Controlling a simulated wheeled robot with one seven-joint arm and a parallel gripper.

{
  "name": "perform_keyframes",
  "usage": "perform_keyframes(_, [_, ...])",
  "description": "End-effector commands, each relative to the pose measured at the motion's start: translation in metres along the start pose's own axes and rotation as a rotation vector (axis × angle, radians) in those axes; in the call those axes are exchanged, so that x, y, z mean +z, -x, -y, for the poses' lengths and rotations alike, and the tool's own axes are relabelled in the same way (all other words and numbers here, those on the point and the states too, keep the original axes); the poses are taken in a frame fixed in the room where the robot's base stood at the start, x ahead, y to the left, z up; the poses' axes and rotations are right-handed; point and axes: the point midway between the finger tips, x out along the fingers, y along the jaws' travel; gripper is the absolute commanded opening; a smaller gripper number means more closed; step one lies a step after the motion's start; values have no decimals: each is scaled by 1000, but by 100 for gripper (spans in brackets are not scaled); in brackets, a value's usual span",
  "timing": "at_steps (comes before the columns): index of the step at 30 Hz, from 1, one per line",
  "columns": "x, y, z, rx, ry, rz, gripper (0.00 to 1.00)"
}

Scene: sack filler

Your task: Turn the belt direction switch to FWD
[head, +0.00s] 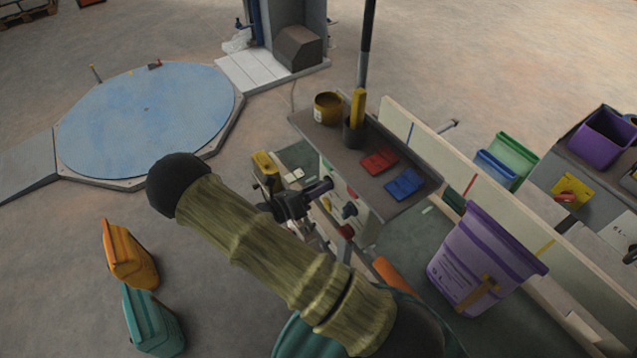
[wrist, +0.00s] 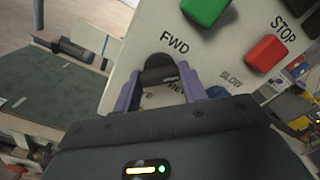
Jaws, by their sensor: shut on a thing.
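The belt direction switch (wrist: 158,75) is a dark knob on a pale control panel (wrist: 235,58), seen in the wrist view. My gripper (wrist: 161,88) has its two purple fingers closed on either side of the knob. The printed word FWD (wrist: 174,42) stands just above the knob. A partly covered label below it is hard to read. The knob's exact pointing direction is not clear. In the head view my gripper (head: 318,190) is at the panel's face, under the grey shelf, and the arm hides the knob.
A green button (wrist: 204,10) and a red STOP button (wrist: 266,52) sit close beside the switch. The grey shelf (head: 335,140) above holds a yellow can (head: 327,108) and red and blue pieces. A purple bin (head: 483,260) stands right. Open floor lies left.

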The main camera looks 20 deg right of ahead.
Motion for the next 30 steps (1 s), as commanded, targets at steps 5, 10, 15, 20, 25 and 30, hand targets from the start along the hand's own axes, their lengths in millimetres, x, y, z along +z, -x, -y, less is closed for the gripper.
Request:
perform_keyframes(5, [3,0,1,1,167,2,19])
perform_keyframes(10, [2,0,1,1,328,2,19])
perform_keyframes(15, [2,0,1,1,488,2,19])
perform_keyframes(20, [2,0,0,1,622,2,19])
perform_keyframes(25, [2,0,0,1,731,2,19])
perform_keyframes(30, [1,0,0,1,796,2,19])
